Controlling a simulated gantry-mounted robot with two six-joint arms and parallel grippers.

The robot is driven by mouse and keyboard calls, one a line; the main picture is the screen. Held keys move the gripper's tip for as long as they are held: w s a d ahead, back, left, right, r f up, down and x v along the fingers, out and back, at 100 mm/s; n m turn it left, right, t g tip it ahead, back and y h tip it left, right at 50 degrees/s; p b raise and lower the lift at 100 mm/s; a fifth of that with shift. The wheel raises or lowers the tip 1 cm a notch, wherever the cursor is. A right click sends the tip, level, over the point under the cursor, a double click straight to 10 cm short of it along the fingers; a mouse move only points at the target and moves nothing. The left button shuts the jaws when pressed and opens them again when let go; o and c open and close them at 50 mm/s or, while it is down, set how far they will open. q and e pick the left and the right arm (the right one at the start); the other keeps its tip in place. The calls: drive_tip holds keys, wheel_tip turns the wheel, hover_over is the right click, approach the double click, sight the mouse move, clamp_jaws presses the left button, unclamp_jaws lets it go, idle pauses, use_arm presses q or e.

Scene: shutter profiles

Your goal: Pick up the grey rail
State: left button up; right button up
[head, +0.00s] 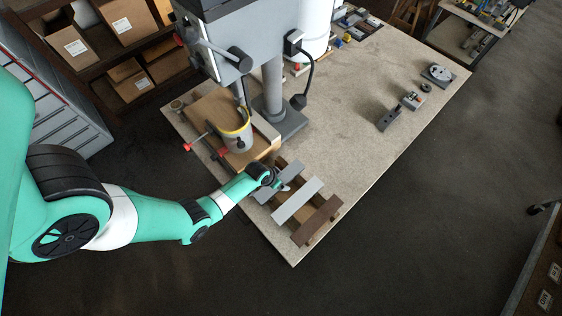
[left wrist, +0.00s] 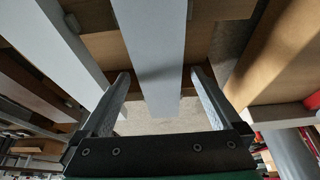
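The grey rail (head: 264,194) lies across wooden supports on the table, partly hidden by my left gripper (head: 283,184) in the head view. In the left wrist view the grey rail (left wrist: 155,45) runs up the middle, with its near end close to the gripper. My left gripper (left wrist: 161,76) is open, one finger on each side of the rail, with visible gaps. Whether the fingertips reach down to its height is hard to tell. My right gripper is not in view.
A white rail (head: 297,201) and a brown rail (head: 316,220) lie beside the grey one on the same supports. A drill press with a grey base (head: 280,123) and a wooden board (head: 210,108) stand close behind. The right of the table (head: 365,150) is mostly clear.

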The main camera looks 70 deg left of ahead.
use_arm(q)
drive_tip(key=c, duration=1.4)
drive_tip(key=shift+r, duration=0.1)
